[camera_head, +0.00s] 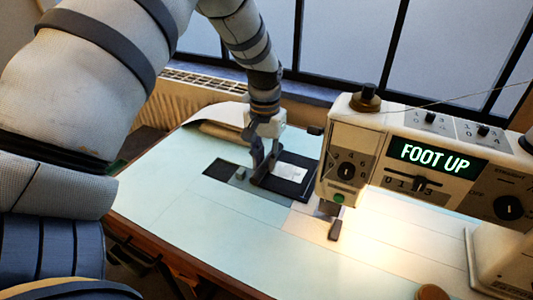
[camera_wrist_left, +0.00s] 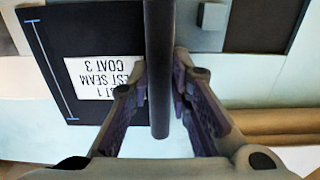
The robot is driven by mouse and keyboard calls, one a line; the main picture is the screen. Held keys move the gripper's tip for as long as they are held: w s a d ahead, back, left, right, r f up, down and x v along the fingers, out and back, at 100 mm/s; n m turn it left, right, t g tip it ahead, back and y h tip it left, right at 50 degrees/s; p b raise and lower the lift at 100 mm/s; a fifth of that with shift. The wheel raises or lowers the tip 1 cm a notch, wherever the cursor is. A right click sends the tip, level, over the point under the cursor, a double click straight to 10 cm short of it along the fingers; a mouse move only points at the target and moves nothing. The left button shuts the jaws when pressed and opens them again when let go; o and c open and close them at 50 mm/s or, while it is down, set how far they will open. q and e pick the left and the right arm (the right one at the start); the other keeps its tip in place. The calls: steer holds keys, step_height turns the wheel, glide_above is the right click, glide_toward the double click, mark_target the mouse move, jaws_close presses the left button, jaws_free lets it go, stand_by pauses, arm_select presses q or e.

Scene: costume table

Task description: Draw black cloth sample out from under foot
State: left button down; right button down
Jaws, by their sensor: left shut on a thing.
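The black cloth sample (camera_head: 310,163) lies flat on the pale sewing bed, with a white label (camera_head: 290,173) on it. In the left wrist view the cloth (camera_wrist_left: 45,100) shows a blue line and an upside-down label (camera_wrist_left: 95,78) reading partly "SEAM COAT 3". My left gripper (camera_head: 263,172) points down at the cloth's left front edge, its fingers shut on a dark raised strip (camera_wrist_left: 160,50) along that edge. The presser foot (camera_head: 331,209) is right of and nearer than the cloth; the cloth appears clear of it. My right gripper is out of view.
The sewing machine (camera_head: 350,150) stands close right of the cloth; its display reads "FOOT UP". A grey plate with a dark square (camera_head: 220,170) lies left of the gripper. A rolled pale fabric (camera_head: 215,125) lies behind. The front left table surface (camera_head: 190,215) is clear.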

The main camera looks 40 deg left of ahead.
arm_select(q)
steer(key=shift+s+a, duration=0.1)
steer(key=shift+a, duration=0.25)
steer(key=shift+d, duration=0.15)
steer(key=c, duration=1.4)
jaws_free()
steer(key=shift+r, duration=0.1)
step_height(320, 180, up, 12)
